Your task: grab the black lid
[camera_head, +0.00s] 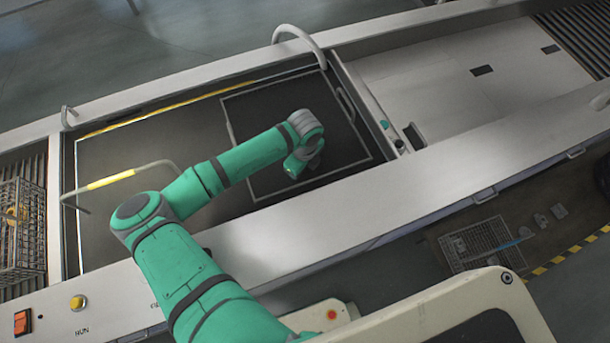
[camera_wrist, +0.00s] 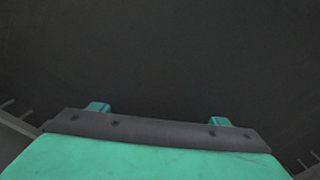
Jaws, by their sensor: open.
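The black lid (camera_head: 130,150) is a wide, flat dark panel in the tank bay. A thin pale outline marks a square area on its right part. A bar handle with a yellow grip (camera_head: 110,180) stands at its left end, and a grey handle (camera_head: 345,104) is at the right. My gripper (camera_head: 301,164) is over the right part of the panel, pointing down. In the wrist view my gripper (camera_wrist: 159,114) shows two green fingertips set wide apart with nothing between them. The dark surface (camera_wrist: 160,50) fills the view ahead. The gap between fingertips and surface cannot be told.
A wire basket (camera_head: 22,228) stands at the far left. A yellow button (camera_head: 77,302) and an orange switch (camera_head: 22,322) sit on the front ledge. A curved pipe (camera_head: 302,40) rises at the back edge. A pale flat deck (camera_head: 450,85) lies to the right.

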